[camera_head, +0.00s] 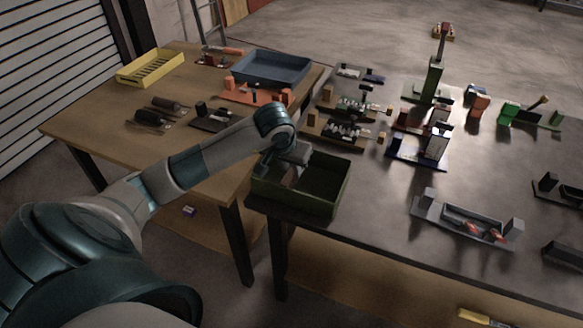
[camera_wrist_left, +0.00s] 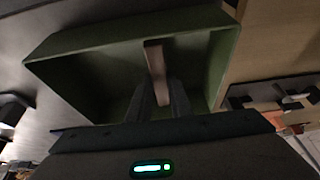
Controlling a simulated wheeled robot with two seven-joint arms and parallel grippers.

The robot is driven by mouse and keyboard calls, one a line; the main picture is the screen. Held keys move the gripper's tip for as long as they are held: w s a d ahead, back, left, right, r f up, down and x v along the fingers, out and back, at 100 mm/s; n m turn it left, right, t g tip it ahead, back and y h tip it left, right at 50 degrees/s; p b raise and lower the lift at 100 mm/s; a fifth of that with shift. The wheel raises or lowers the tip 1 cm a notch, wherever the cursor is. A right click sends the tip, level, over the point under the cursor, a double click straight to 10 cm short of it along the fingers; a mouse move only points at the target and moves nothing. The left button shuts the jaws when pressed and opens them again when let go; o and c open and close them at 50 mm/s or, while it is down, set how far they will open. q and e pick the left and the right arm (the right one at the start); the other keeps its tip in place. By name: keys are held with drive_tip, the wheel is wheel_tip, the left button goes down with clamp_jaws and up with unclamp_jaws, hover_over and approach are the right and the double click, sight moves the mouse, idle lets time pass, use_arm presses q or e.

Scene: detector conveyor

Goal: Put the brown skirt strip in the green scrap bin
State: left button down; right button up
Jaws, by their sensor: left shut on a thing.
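The brown skirt strip (camera_wrist_left: 156,62) is between the fingers of my left gripper (camera_wrist_left: 160,98), which is shut on it. The green scrap bin (camera_head: 325,207) stands at the left front corner of the dark table, and its wall also shows in the left wrist view (camera_wrist_left: 130,30). In the head view my left gripper (camera_head: 278,175) is over the left part of the bin, and the strip (camera_head: 291,176) shows beside its fingers. Whether the strip touches the bin floor cannot be told. My right gripper is not in view.
A wooden table (camera_head: 85,108) at the left holds a yellow tray (camera_head: 150,80), a blue tray (camera_head: 270,82) and dark tools. Several fixtures stand behind the bin on the dark table (camera_head: 365,215). A grey fixture (camera_head: 462,222) is to the right, with bare tabletop between.

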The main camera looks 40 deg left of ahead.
use_arm(q)
drive_tip(key=c, duration=1.6)
unclamp_jaws()
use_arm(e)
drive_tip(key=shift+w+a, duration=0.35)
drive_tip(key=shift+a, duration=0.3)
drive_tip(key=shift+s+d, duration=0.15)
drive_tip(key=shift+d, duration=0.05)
